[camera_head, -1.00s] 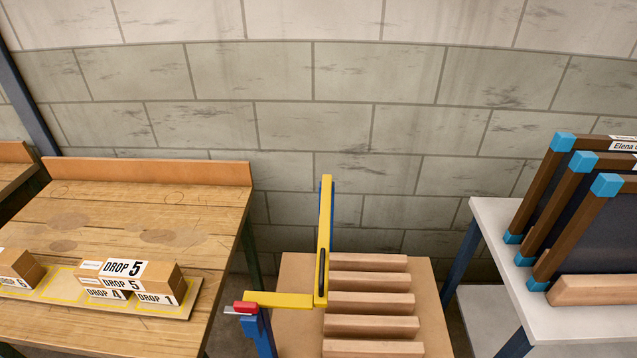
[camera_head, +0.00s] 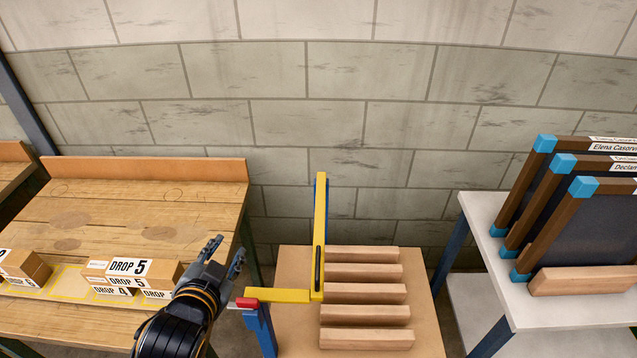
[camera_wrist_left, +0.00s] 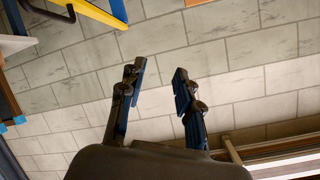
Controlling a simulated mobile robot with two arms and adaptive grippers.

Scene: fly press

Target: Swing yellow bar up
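The yellow bar (camera_head: 320,236) stands upright over the wooden stand, with a black grip strip near its lower end. A yellow crosspiece (camera_head: 277,295) runs left from its foot to a red block (camera_head: 245,302) on a blue post (camera_head: 261,330). My left gripper (camera_head: 225,255) is open and empty, just left of and above the red block, with its fingers pointing up and right. In the left wrist view its two fingers (camera_wrist_left: 158,82) are apart with only wall between them. Yellow and blue parts (camera_wrist_left: 95,12) show at that view's top left. My right gripper is out of view.
Wooden slats (camera_head: 365,291) lie across the stand right of the bar. A wooden table (camera_head: 130,200) with boxes labelled DROP (camera_head: 128,268) is at left. A white table (camera_head: 490,255) holds dark framed boards (camera_head: 560,215) at right. A block wall stands behind.

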